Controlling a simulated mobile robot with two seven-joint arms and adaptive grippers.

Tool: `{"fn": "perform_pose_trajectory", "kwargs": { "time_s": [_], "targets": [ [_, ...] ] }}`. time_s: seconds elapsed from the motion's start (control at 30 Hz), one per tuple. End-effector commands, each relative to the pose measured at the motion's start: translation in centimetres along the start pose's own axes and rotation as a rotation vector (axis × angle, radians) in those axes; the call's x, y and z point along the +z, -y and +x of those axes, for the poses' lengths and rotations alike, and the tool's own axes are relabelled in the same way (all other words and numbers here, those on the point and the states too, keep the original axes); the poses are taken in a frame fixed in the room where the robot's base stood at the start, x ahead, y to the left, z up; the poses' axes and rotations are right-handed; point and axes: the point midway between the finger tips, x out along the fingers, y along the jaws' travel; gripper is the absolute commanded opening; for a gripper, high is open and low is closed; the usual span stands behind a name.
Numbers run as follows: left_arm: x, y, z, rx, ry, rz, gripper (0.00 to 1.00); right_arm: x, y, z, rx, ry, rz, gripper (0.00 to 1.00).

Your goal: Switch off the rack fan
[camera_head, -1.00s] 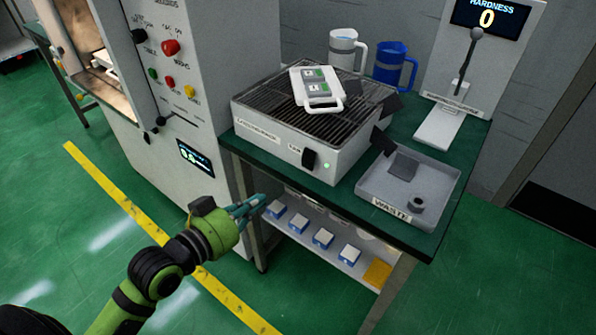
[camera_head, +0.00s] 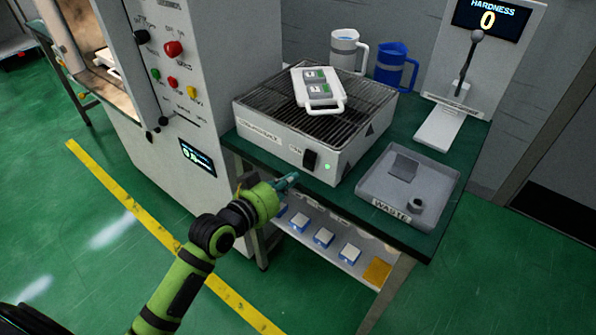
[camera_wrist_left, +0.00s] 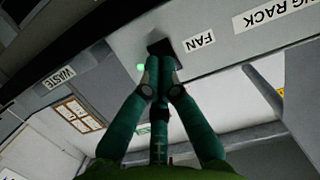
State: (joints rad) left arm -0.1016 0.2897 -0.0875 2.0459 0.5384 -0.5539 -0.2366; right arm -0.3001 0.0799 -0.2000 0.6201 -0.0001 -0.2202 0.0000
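The rack fan's black switch (camera_head: 310,159) is on the front face of the cooling rack (camera_head: 262,139), beside a lit green light (camera_head: 327,167). In the left wrist view the dark switch (camera_wrist_left: 160,47) sits by the FAN label (camera_wrist_left: 200,42), with the green light (camera_wrist_left: 141,68) to its left. My left gripper (camera_head: 293,178) is just in front of and below the switch. In the left wrist view its fingertips (camera_wrist_left: 159,72) are together with nothing between them, close to the switch. I cannot tell whether they touch it. My right gripper is out of view.
A white tray-like piece with a handle (camera_head: 318,90) lies on the rack's grille. The grey waste tray (camera_head: 440,212) stands to the right on the green table (camera_head: 400,237). A shelf below holds small blue-and-white boxes (camera_head: 324,237). The tall machine (camera_head: 200,100) is at left.

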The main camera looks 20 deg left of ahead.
Motion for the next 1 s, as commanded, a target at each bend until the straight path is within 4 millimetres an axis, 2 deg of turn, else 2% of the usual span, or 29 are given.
{"fn": "perform_pose_trajectory", "kwargs": {
  "time_s": [0.1,0.23,0.67,0.77,0.97,1.0],
  "targets": [
    [-0.2,0.0,1.9,-0.001,-0.001,-0.002,0.0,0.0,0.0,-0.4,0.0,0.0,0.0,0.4],
    [0.0,0.0,3.1,0.0,0.0,-0.001,0.0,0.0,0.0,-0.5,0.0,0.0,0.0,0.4],
    [0.1,0.1,3.6,-0.001,0.0,-0.001,0.0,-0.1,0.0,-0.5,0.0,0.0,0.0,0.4],
    [0.3,0.1,3.7,-0.001,-0.01,0.0,0.0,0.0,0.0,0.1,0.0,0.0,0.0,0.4],
    [1.4,0.1,4.7,-0.001,-0.096,0.002,0.0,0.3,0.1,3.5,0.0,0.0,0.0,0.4],
    [0.6,0.1,4.6,-0.001,-0.106,0.001,0.0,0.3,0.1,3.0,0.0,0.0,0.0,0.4]
  ]
}}
